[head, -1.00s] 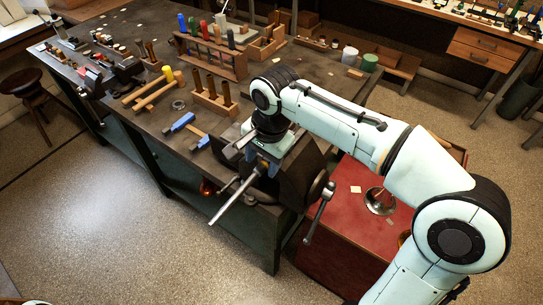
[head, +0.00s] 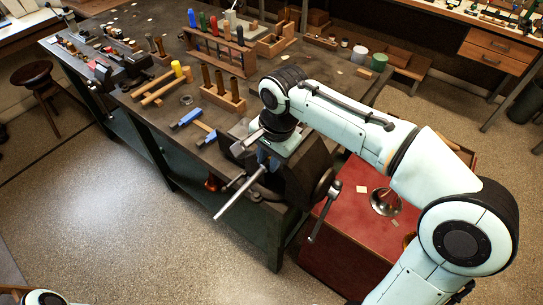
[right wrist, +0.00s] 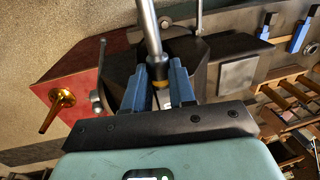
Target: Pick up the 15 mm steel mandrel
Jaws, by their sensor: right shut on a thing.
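The steel mandrel is a plain grey rod, and in the head view (head: 240,194) it slants down and left over the front edge of the bench. My right gripper (head: 266,160) is shut on its upper end, close to the black vise (head: 305,180). In the right wrist view the mandrel (right wrist: 148,28) runs up from between the blue fingers of my right gripper (right wrist: 160,84), with a yellow band at the gripped end. I cannot read its size. Whether it still touches the vise is unclear. Part of my left arm shows at the bottom left; its gripper is out of view.
The vise handle (head: 321,212) sticks out at the bench's right end.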

